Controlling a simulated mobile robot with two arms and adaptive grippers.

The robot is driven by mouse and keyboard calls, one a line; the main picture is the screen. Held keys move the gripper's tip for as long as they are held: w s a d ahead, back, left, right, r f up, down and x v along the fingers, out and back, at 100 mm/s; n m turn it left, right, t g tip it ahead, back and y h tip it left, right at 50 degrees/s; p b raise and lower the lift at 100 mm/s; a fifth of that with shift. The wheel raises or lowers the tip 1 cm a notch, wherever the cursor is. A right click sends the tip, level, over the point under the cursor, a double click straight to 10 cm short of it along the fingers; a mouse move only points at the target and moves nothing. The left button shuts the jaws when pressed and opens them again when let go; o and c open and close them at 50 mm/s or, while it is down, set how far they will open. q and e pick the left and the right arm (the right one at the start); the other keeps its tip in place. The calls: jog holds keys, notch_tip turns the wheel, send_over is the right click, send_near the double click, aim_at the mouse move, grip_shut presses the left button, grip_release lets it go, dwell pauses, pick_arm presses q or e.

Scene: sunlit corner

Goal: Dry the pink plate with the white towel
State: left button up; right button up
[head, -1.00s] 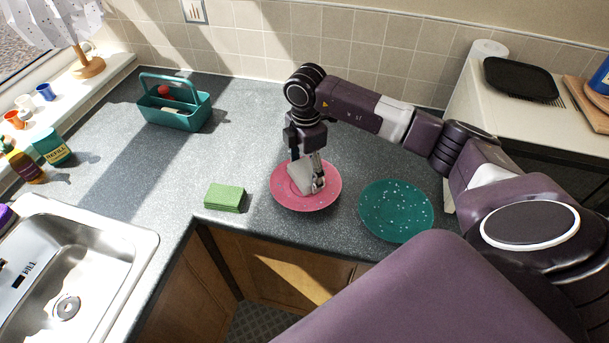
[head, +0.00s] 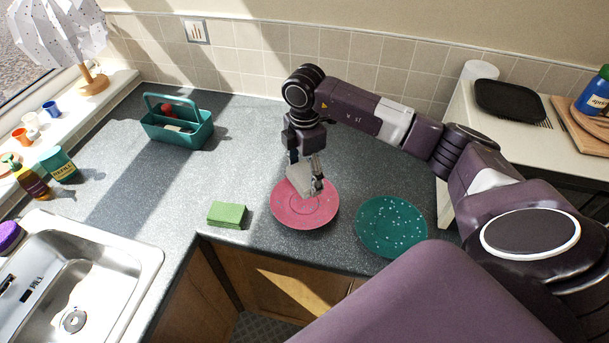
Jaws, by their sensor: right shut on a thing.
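The pink plate (head: 300,212) lies on the grey counter, near the middle of the view. My right gripper (head: 310,184) points down over the plate's far half. It is shut on the white towel (head: 301,181), a small folded greyish-white piece. The towel hangs over the plate; I cannot tell whether it touches the plate. My gripper and the towel hide part of the plate's far rim. My left gripper is not in view.
A teal speckled plate (head: 391,226) lies right of the pink plate. A green sponge (head: 227,214) lies to the left, near the counter's front edge. A teal caddy (head: 178,128) stands at the back left. The sink (head: 120,262) is at the lower left. The counter between is clear.

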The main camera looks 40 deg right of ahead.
aim_at(304, 173)
jog(key=shift+r, duration=0.15)
jog(key=shift+r+p, duration=1)
jog(key=shift+r, duration=0.45)
jog(key=shift+w, duration=0.1)
